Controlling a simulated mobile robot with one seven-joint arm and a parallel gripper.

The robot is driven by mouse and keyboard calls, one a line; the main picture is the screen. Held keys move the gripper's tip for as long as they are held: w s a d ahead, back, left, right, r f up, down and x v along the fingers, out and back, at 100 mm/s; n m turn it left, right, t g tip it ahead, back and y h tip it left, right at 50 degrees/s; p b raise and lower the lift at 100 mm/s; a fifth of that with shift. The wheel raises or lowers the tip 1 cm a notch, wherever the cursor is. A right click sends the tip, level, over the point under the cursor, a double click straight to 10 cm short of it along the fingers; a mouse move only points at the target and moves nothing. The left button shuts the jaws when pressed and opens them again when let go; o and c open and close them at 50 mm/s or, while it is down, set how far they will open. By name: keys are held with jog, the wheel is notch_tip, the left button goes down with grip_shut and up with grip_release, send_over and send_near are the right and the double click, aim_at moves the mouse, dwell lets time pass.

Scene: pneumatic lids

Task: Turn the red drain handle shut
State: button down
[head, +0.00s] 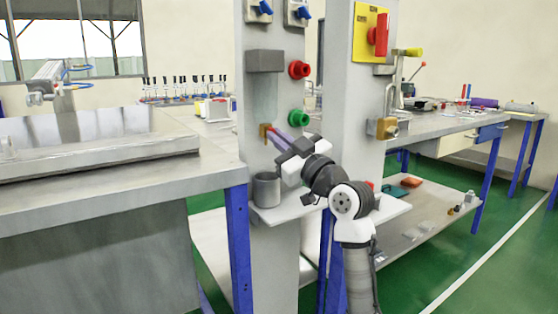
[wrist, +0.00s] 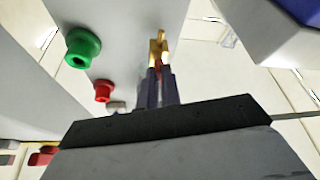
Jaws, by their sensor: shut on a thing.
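The red drain handle (head: 271,127) sits at a small brass drain valve (head: 264,132) on the front of the grey column, below a translucent bowl. In the wrist view the brass valve (wrist: 158,48) is ahead of the fingers, and a little of the red handle (wrist: 158,65) shows between the fingertips. My gripper (head: 277,132) reaches in from the lower right and is shut on the handle. Its dark fingers (wrist: 159,78) cover most of the handle, so its exact angle is hard to tell.
A grey cup (head: 266,190) stands on a small shelf under the valve. Red (head: 299,69) and green (head: 298,117) knobs stick out of the column just right of the bowl (head: 263,97). A metal bench (head: 110,185) lies to the left.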

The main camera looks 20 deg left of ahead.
jog(key=n+g+b, duration=0.1)
jog(key=n, duration=0.2)
jog(key=n+g+b, duration=0.1)
jog(key=n+g, duration=0.1)
jog(key=n, duration=0.1)
jog(key=shift+w+r+n, duration=0.1)
jog(key=shift+w+n, duration=0.05)
jog(key=shift+n, duration=0.15)
jog(key=shift+g+y, duration=0.3)
jog(key=c, duration=1.6)
grip_release()
jog(key=v, duration=1.4)
jog(key=shift+r, duration=0.1)
